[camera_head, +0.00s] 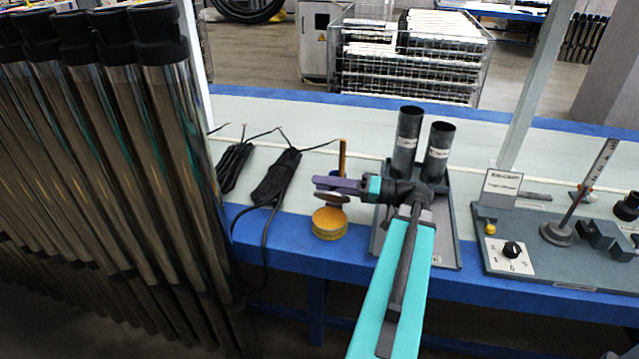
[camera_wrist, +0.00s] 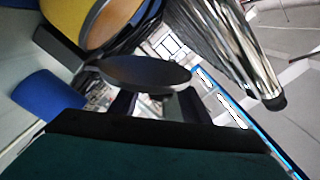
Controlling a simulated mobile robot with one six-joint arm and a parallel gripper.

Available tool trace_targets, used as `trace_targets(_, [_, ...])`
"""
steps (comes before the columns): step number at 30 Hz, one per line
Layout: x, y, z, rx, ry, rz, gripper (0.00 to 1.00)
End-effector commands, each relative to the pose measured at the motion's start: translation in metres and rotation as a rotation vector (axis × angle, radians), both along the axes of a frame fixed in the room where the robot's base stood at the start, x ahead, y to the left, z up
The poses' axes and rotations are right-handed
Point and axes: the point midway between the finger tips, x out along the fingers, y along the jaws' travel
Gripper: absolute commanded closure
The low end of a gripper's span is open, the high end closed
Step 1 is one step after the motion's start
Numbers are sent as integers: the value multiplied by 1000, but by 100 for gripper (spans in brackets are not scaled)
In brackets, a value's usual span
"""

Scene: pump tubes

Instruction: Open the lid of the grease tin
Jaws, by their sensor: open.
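The yellow grease tin (camera_head: 329,226) stands at the front edge of the bench, left of the tube stand. In the wrist view the tin (camera_wrist: 72,18) is at the upper left, with its round tan inside (camera_wrist: 110,18) showing. The dark round lid (camera_wrist: 145,73) is apart from the tin's mouth, directly in front of my fingers. In the head view the lid (camera_head: 330,198) shows as a thin disc above the tin. My gripper (camera_head: 324,188) is open, just above the tin and at the lid. Whether the fingers touch the lid is hidden.
An upright brown stick (camera_head: 342,158) is just behind my gripper. Two dark tubes (camera_head: 407,140) stand to the right on a grey tray (camera_head: 446,238). Black cabled tools (camera_head: 276,178) lie to the left, beside a rack of tall metal tubes (camera_head: 165,150).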

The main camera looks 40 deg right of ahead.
Motion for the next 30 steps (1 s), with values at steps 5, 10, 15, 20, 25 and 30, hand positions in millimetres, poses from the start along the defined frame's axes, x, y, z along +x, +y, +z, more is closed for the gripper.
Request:
trace_targets(5, [13,8,0,0,0,1,58])
trace_targets(10, [18,12,0,0,0,1,58])
trace_targets(15, [18,12,0,0,0,2,58])
trace_targets(20, [18,12,0,0,0,2,66])
trace_targets(25, [18,12,0,0,0,2,95])
trace_targets(30, [20,5,-1,0,1,3,100])
